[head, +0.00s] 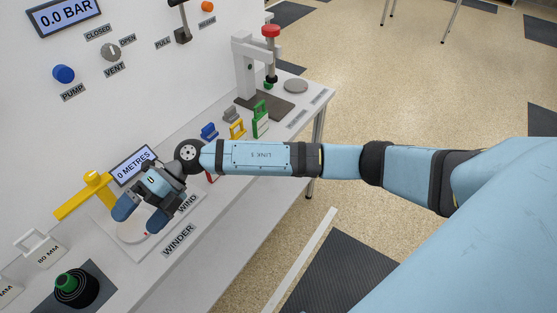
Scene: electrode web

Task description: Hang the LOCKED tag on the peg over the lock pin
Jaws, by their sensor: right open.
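My right gripper (138,217) is open and hangs over the winder plate (160,245) on the bench, with nothing seen between its fingers. No tag lettered LOCKED is readable. I cannot pick out the peg or the lock pin. My left gripper is not in view.
A yellow arm (82,196) and a metre display (134,165) stand by the winder. Blue (209,131), yellow (237,129) and green (260,120) pieces stand behind my forearm. A press with a red knob (271,31) is at the far end. A green-topped black cone (75,288) is near left.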

